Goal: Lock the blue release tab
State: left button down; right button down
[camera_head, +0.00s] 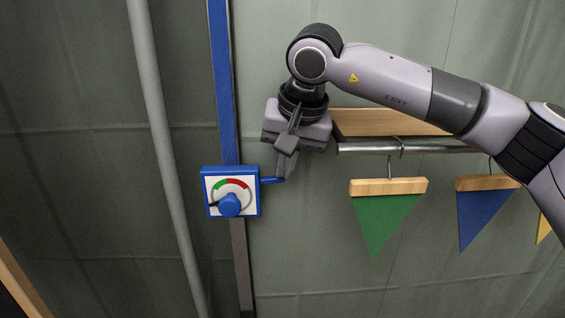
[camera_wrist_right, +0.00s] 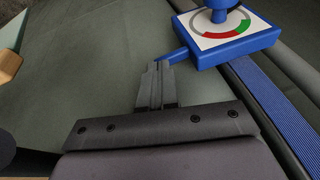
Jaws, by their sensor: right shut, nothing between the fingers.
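The blue release tab (camera_head: 272,180) is a short blue bar sticking out from the right side of a blue box (camera_head: 208,172) with a white face. In the right wrist view the tab (camera_wrist_right: 174,55) lies just past my fingertips. The box has a red and green arc and a round blue knob (camera_head: 229,205) with a dark pointer towards the left, near the green end. My right gripper (camera_head: 285,176) is shut and empty, pointing down with its fingertips at the tab's outer end; it also shows in the right wrist view (camera_wrist_right: 157,66). I cannot tell whether they touch. My left gripper is not in view.
The box sits on a blue and grey vertical post (camera_head: 224,80). A grey pole (camera_head: 156,110) stands to its left. To the right, green (camera_head: 382,220) and blue (camera_head: 482,215) pennants hang from a metal rail (camera_head: 365,149) below a wooden board (camera_head: 385,123).

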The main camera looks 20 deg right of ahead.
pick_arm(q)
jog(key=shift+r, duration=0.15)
pick_arm(e)
jog(key=shift+a+r, duration=0.1)
jog(key=shift+a, duration=0.05)
pick_arm(q)
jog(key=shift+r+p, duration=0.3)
jog(key=shift+p, duration=0.1)
pick_arm(e)
jog(key=shift+w+a+r, duration=0.1)
jog(key=shift+w+a, duration=0.1)
jog(key=shift+a, duration=0.45)
jog(key=shift+r, duration=0.15)
